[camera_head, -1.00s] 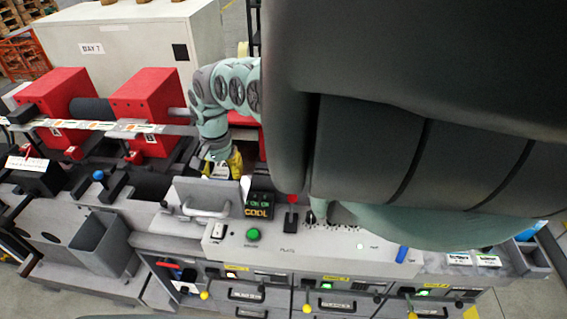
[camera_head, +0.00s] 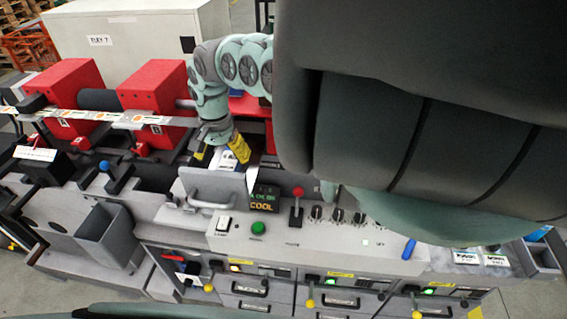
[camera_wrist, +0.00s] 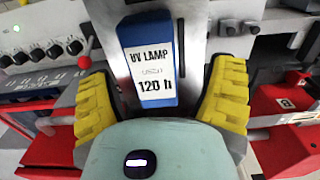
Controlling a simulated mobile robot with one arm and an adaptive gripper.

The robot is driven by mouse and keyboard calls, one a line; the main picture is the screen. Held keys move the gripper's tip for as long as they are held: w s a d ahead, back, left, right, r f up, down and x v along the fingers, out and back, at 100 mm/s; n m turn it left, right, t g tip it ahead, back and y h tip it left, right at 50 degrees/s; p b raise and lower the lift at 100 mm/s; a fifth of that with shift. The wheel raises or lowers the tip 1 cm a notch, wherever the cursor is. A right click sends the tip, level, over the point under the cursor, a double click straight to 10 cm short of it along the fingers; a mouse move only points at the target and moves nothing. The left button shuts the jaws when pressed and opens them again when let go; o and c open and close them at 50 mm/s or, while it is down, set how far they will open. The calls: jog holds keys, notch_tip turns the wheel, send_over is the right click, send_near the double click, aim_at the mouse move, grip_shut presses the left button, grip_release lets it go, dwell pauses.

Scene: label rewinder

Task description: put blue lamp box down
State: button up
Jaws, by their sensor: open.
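The blue lamp box (camera_wrist: 150,30) shows in the wrist view with a white label reading "UV LAMP" and "120 h". It lies on a grey surface between the two yellow fingers of my gripper (camera_wrist: 162,98). The fingers are spread, with a gap on each side of the box. In the head view my gripper (camera_head: 221,152) points down behind the panel with the handle. A white patch shows between its fingers there. The blue of the box cannot be made out in that view.
A grey panel with a handle (camera_head: 212,203) stands just in front of my gripper. A control console (camera_head: 320,235) with a green button, red-topped lever and knobs lies in front. Red blocks (camera_head: 155,92) stand to the left. A grey bin (camera_head: 105,235) is at the lower left.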

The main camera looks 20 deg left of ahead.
aim_at(229, 161)
jog(key=r+b, duration=0.1)
jog(key=r, duration=0.1)
jog(key=r+b, duration=0.2)
jog(key=w+r+b, duration=0.1)
jog(key=r+b, duration=0.1)
jog(key=r, duration=0.1)
jog(key=shift+d+r, duration=0.1)
jog(key=shift+d, duration=0.2)
jog(key=shift+d+r+b, duration=0.1)
jog(key=shift+r+b, duration=0.45)
jog(key=shift+r, duration=0.55)
